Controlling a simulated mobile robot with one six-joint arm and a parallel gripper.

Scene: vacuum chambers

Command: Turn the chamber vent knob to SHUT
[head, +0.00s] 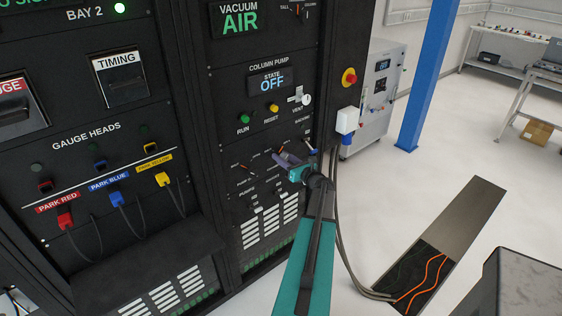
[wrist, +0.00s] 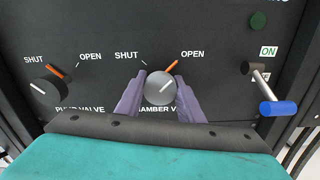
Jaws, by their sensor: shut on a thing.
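The chamber knob (wrist: 160,87) is a round grey knob in the middle of the wrist view. The label under it reads "AMBER V", with the rest hidden by my fingers. SHUT is printed at its upper left and OPEN at its upper right. My gripper (wrist: 159,98) is shut on this knob, one purple finger on each side. In the head view my gripper (head: 288,160) is at the lower part of the column pump panel and covers the knob.
A similar dark knob (wrist: 47,88), labelled as a pump valve, is to the left with its own SHUT and OPEN marks. A blue-tipped lever (wrist: 268,92) sticks out at the right, close to my gripper. Grey cables (head: 337,200) hang beside my arm.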

